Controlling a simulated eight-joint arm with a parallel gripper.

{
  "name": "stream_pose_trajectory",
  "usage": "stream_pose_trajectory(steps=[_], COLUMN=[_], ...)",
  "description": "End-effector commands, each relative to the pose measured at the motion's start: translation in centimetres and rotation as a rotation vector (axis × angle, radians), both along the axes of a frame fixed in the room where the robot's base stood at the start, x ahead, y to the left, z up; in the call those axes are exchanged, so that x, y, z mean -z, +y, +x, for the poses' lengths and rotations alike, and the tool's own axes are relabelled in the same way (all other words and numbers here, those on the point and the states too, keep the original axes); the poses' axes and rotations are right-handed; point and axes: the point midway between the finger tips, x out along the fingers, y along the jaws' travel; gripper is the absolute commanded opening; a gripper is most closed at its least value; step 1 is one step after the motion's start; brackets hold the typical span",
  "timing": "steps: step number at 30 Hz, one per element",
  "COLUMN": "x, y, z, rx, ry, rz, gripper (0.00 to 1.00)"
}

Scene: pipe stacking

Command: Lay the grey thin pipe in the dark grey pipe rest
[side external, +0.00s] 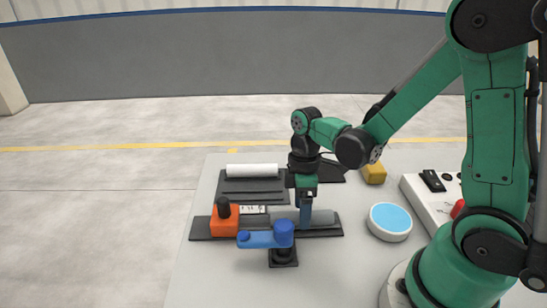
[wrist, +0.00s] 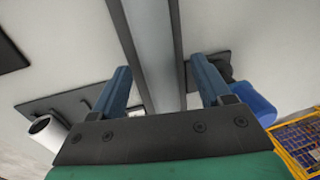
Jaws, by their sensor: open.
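The grey pipe (side external: 318,216) lies level along the dark grey pipe rest (side external: 325,233) near the front of the table. In the wrist view, the pipe (wrist: 153,40) runs as a light grey band between the two dark rails of the rest (wrist: 126,40). My gripper (side external: 305,214) points down over the pipe. In the wrist view, its blue fingers (wrist: 160,68) are apart, one on either side of the pipe and rails. I cannot tell whether they touch the pipe. In the side view, the fingers hide part of the pipe.
An orange block (side external: 224,221) with a black knob stands at the rest's left end. A blue clamp-like part (side external: 262,239) stands in front. A white pipe (side external: 252,170) lies on a dark rack behind. A yellow block (side external: 374,173) and blue-topped disc (side external: 390,219) are to the right.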

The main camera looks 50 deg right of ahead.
Motion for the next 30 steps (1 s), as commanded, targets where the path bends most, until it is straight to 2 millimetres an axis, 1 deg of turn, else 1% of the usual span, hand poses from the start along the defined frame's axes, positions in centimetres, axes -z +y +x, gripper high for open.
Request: stream_pose_trajectory(steps=[18,24,28,30], x=[-9.7,-11.6,-12.1,-12.1], y=[-1.2,-1.4,-1.3,-1.1], z=[1.1,1.4,1.3,1.1], rx=[0.001,0.000,0.029,0.094], ry=[0.002,0.002,-0.020,-0.071], rz=[0.002,0.002,-0.010,-0.034], gripper=[0.71,0.71,0.71,0.71])
